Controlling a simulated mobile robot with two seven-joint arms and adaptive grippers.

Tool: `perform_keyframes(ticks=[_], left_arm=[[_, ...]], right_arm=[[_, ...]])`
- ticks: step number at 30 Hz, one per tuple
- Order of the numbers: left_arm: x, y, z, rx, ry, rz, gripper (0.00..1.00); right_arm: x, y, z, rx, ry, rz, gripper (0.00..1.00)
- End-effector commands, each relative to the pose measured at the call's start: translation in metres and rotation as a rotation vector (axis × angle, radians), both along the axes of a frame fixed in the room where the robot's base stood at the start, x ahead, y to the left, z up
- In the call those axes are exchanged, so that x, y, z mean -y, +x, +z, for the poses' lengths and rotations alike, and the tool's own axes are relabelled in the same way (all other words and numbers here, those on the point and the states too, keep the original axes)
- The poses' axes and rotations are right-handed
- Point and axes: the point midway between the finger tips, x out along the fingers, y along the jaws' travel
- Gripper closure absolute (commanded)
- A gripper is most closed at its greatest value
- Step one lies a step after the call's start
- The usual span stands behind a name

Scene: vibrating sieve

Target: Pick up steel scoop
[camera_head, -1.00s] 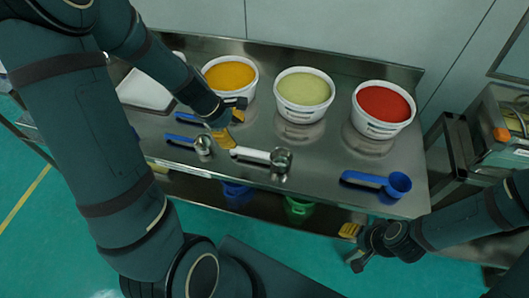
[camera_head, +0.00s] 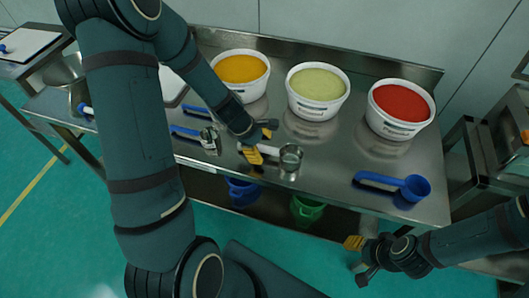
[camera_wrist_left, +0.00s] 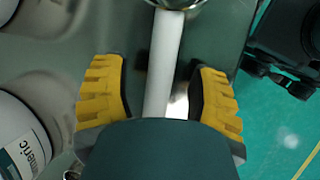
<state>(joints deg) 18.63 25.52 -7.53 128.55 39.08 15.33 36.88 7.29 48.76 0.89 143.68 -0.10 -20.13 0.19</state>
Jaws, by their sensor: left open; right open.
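A steel scoop with a pale handle (camera_head: 290,157) lies on the steel table, its round cup to the right; its handle also shows in the left wrist view (camera_wrist_left: 166,55). My left gripper (camera_head: 260,143) is open at the handle. In the left wrist view its yellow fingertips stand on either side of the handle, with gaps on both sides. Part of the handle is hidden by the gripper in both views. My right gripper (camera_head: 358,261) is open and empty, low in front of the table's front edge.
Another steel-cupped scoop with a blue handle (camera_head: 209,137) lies left of my left gripper. A blue scoop (camera_head: 405,187) lies at the right. Tubs of orange (camera_head: 241,70), pale green (camera_head: 318,84) and red (camera_head: 401,102) contents stand behind. Blue and green containers sit below.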

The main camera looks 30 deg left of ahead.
Motion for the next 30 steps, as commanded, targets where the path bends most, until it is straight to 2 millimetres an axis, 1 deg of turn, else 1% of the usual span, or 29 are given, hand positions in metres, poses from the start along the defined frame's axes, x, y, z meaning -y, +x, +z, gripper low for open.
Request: perform_keyframes(ticks=[1, 3, 9, 10, 11, 12, 14, 15, 26, 29, 30], left_arm=[[0.002, 0.002, -0.008, -0.001, -0.001, -0.001, 0.41], [0.003, 0.003, -0.01, 0.0, 0.0, -0.001, 0.41], [0.004, 0.003, -0.009, 0.001, 0.0, -0.001, 0.41], [0.004, 0.003, -0.009, 0.001, 0.0, -0.001, 0.46], [0.004, 0.003, -0.009, 0.001, 0.0, -0.001, 0.56], [0.004, 0.003, -0.009, 0.001, 0.0, -0.001, 0.7], [0.004, 0.003, -0.009, 0.001, 0.0, -0.001, 0.91], [0.004, 0.003, -0.009, 0.001, 0.0, -0.001, 1.0], [0.004, 0.003, -0.008, 0.0, 0.0, -0.001, 1.0], [0.004, 0.003, -0.001, 0.002, 0.0, -0.003, 1.0], [0.004, 0.003, 0.004, 0.002, 0.0, -0.003, 1.0]], right_arm=[[0.0, 0.001, -0.005, 0.001, 0.0, 0.0, 0.53], [0.0, 0.001, -0.006, 0.002, 0.0, -0.001, 0.53], [0.0, 0.001, -0.004, 0.003, 0.0, -0.001, 0.53], [0.0, 0.001, -0.004, 0.003, 0.0, -0.001, 0.53], [0.0, 0.001, -0.004, 0.003, 0.0, -0.001, 0.53], [0.0, 0.001, -0.004, 0.003, 0.0, -0.001, 0.53], [0.0, 0.001, -0.004, 0.003, 0.0, -0.001, 0.53], [0.0, 0.001, -0.004, 0.003, 0.0, -0.001, 0.53], [0.0, 0.001, -0.004, 0.003, 0.0, -0.001, 0.53], [0.0, 0.001, 0.0, 0.002, 0.0, -0.001, 0.53], [0.0, 0.0, 0.003, 0.0, 0.0, 0.0, 0.53]])
